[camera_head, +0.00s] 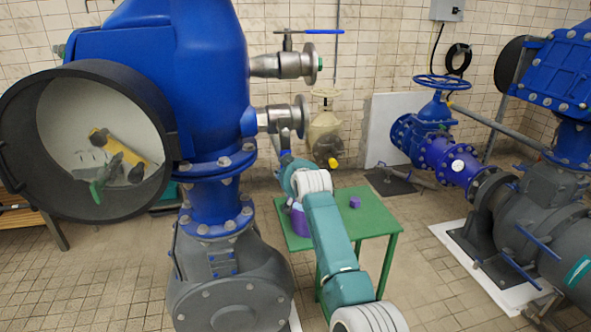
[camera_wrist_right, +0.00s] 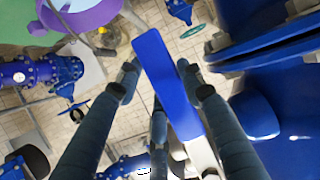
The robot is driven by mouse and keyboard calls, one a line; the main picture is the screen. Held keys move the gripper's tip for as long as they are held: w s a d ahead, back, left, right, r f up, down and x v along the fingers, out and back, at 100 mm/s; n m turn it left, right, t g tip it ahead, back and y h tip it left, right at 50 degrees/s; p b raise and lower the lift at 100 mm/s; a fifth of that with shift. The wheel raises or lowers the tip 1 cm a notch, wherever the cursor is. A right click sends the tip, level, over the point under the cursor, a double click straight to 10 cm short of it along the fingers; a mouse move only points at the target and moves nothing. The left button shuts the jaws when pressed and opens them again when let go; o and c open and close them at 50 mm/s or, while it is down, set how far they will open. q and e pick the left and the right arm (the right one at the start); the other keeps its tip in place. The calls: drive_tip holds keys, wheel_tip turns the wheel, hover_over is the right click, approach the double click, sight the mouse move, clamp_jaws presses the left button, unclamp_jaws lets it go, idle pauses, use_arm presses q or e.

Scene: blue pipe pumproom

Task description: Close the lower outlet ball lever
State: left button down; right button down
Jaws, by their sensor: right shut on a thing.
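The lower outlet (camera_head: 280,118) is a metal pipe stub with a flange on the blue vessel's right side. My right arm reaches up to just below it, and the right gripper's fingers are hard to make out in the head view. In the right wrist view, the blue lever (camera_wrist_right: 163,70) runs between the dark fingers of my right gripper (camera_wrist_right: 160,88), which is shut on it. The lever's joint with the valve is largely hidden. The upper outlet (camera_head: 285,65) has its own blue lever (camera_head: 323,31), lying level and pointing right. My left gripper is in neither view.
A green table (camera_head: 377,221) stands below, with a purple container (camera_head: 299,221) and a small purple cube (camera_head: 354,202). The blue vessel (camera_head: 213,80) with a round open hatch (camera_head: 150,95) is close on the left. A blue handwheel valve (camera_head: 437,110) stands farther right.

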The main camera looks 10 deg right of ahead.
drive_tip(key=shift+a+m, duration=0.3)
drive_tip(key=shift+a, duration=0.05)
drive_tip(key=c, duration=1.1)
unclamp_jaws()
drive_tip(key=shift+a, duration=0.1)
drive_tip(key=shift+s, duration=0.1)
drive_tip(key=v, duration=1.2)
drive_tip(key=shift+d, duration=0.25)
